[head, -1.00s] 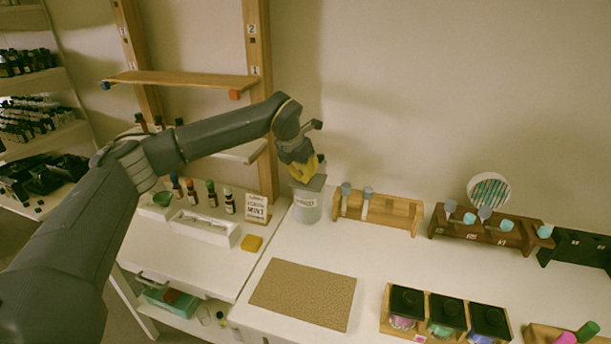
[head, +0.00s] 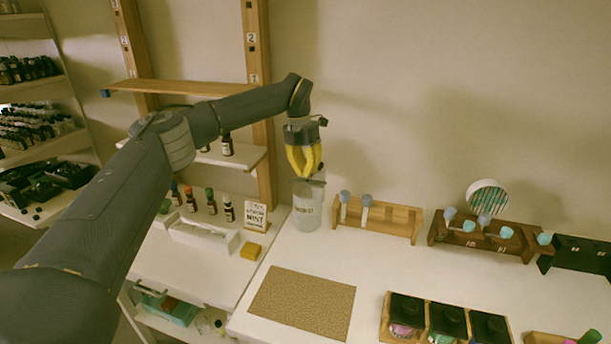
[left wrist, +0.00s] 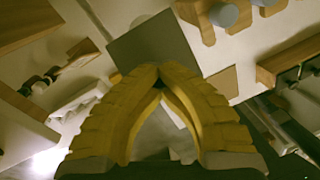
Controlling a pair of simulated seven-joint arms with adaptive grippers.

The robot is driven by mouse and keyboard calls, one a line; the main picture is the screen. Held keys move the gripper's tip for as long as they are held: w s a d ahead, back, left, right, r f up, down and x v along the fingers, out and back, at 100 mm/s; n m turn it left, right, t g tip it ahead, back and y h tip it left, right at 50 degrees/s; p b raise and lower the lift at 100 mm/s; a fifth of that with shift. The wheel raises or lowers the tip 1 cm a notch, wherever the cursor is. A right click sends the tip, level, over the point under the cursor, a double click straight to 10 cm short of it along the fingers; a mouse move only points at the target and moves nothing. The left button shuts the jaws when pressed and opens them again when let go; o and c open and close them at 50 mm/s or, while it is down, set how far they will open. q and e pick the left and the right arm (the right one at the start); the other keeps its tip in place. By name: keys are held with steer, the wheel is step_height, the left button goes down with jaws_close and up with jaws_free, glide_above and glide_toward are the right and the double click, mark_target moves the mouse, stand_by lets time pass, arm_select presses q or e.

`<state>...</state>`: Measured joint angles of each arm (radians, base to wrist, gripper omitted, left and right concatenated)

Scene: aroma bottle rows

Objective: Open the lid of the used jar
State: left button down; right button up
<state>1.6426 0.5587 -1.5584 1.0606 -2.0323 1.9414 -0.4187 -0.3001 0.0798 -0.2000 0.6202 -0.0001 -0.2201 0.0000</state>
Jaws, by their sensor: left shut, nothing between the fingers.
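The used jar (head: 307,212) is a clear, pale jar with a white label. It stands upright at the back of the white table, left of the test-tube rack. A grey piece of its lid (head: 318,177) shows beside the fingertips at the jar's top; the rest is hidden, and I cannot tell how far it is tilted. In the left wrist view the lid is a flat grey square (left wrist: 152,44) just beyond the fingertips. My left gripper (head: 305,174), with yellow fingers, points down at the jar's top. Its fingertips meet and hold nothing. It also shows in the left wrist view (left wrist: 160,70).
A wooden rack (head: 385,220) with blue-capped tubes stands right of the jar. A brown mat (head: 303,303) lies in front. A small sign (head: 255,216), dropper bottles and a yellow sponge (head: 250,251) are to the left. Black-lidded jars (head: 447,318) stand front right.

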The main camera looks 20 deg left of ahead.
arm_select(q)
steer(key=shift+w+d+r+g, duration=0.1)
steer(key=shift+w+g, duration=0.3)
steer(key=shift+g, duration=0.3)
steer(key=shift+w+r+g, duration=0.1)
steer(key=shift+w+g, duration=0.15)
steer(key=shift+g, duration=0.35)
